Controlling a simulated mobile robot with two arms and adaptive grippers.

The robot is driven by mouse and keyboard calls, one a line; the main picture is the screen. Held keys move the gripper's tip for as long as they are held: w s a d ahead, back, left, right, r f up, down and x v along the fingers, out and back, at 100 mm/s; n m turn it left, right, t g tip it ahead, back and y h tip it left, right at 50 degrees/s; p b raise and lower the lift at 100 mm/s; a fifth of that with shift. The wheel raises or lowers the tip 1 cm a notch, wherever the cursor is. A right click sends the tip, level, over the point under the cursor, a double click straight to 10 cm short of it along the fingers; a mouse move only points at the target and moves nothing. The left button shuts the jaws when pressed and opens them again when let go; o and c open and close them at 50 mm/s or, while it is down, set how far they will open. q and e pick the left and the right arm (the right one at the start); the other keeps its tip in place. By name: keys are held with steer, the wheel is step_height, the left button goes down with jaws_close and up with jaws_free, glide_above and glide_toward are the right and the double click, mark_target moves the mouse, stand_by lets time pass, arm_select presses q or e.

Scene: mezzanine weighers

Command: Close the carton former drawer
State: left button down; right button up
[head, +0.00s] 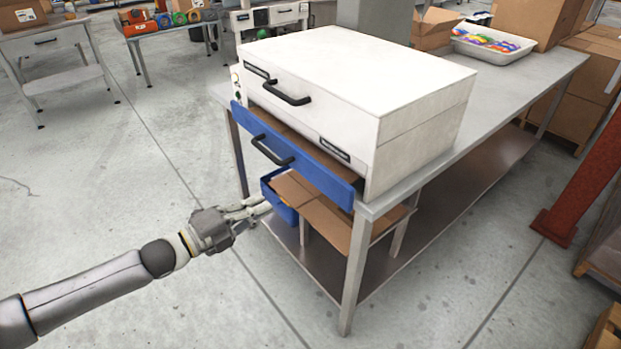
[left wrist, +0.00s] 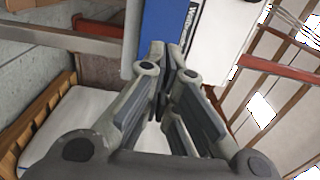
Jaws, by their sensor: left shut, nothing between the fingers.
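The carton former (head: 360,80) is a white box-shaped machine on a metal table. Its blue-fronted drawer (head: 318,173) stands out from the body, with brown cardboard showing behind the front. The drawer has a black handle (head: 272,150). My left gripper (head: 258,207) is shut and empty, in front of and below the drawer front, close to a blue bin. In the left wrist view the shut fingertips (left wrist: 165,62) point toward the blue drawer front (left wrist: 157,30); I cannot tell whether they touch it. My right gripper is not in view.
A white tray (head: 462,47) of colourful items stands on the tabletop (head: 505,80). A red post (head: 585,185) is at right.

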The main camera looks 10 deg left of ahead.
mark_target(315, 177)
arm_select(q)
steer(key=p+x, duration=0.1)
steer(key=x, duration=1.2)
steer(key=shift+w+d, duration=0.2)
